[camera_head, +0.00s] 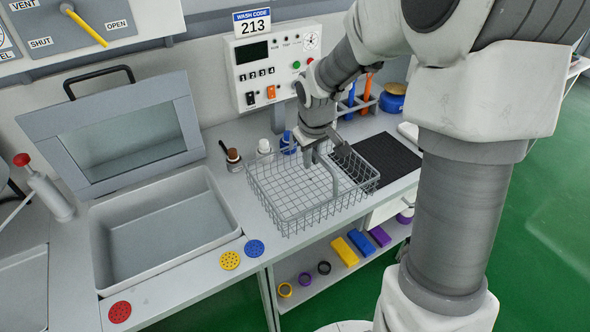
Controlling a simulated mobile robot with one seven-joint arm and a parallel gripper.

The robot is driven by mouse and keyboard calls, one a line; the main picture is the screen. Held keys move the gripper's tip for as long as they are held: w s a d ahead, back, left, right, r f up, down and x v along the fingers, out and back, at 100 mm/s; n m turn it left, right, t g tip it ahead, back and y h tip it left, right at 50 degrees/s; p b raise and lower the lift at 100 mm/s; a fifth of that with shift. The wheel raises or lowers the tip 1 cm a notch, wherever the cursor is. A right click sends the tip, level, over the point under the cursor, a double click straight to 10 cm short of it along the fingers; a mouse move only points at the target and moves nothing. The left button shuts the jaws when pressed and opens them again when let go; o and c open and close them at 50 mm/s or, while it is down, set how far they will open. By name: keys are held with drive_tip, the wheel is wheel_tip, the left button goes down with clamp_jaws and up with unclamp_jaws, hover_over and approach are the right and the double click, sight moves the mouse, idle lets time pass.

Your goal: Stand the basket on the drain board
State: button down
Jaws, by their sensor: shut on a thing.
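The grey wire basket (290,212) is in the middle of the head view, over the counter and level or nearly so. It looks empty. My gripper (323,152) reaches down from above and is shut on the basket's raised handle (334,178). The fingertips are small here and partly merge with the wire. The drain board, a black ribbed panel (392,158), lies to the right of the basket. The basket's right side overlaps its left edge in the picture. I cannot tell whether the basket touches the counter or hangs just above it.
A sink basin (218,190) with a raised glass lid (120,140) is at left. Small bottles (264,148) stand behind the basket. A control box (270,65) and a tube rack (357,105) are at the back. Yellow (230,261) and blue (254,249) discs lie by the front edge.

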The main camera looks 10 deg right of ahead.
hover_over(296, 171)
drive_tip(key=f, duration=0.3)
drive_tip(key=shift+s+a+f, duration=0.1)
drive_tip(key=shift+s+f, duration=0.15)
drive_tip(key=shift+s, duration=0.1)
drive_tip(key=shift+f+b, duration=0.3)
drive_tip(key=shift+f, duration=1.8)
drive_tip(key=c, duration=0.9)
unclamp_jaws()
drive_tip(key=shift+r, duration=0.1)
